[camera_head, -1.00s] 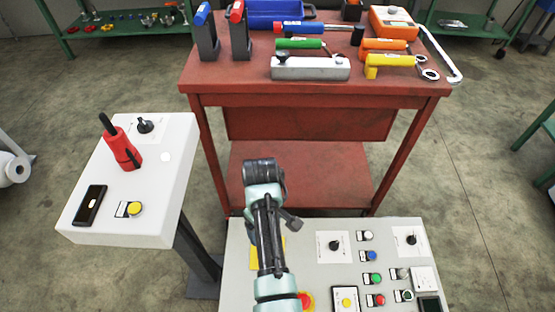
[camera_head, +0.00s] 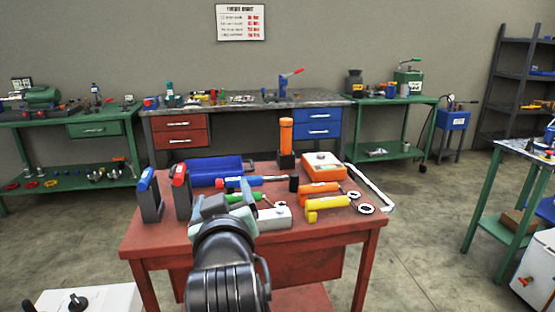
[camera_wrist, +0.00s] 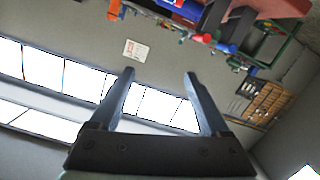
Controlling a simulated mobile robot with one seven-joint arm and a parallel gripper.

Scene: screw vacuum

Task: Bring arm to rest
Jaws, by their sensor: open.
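My gripper (camera_wrist: 158,76) is open in the wrist view, its two fingers apart with nothing between them. Behind the fingers are the wall and bright ceiling panels, so they point into free air. In the head view my arm rises in front of the red table (camera_head: 150,243) and covers part of its front edge and some tools. The fingers cannot be made out clearly there.
The table holds a blue bin (camera_head: 205,168), a yellow tool (camera_head: 327,207), an orange tool (camera_head: 318,190), an orange-and-white device (camera_head: 323,165) and two upright dark holders. A white panel (camera_head: 85,299) is at lower left. Green benches stand behind.

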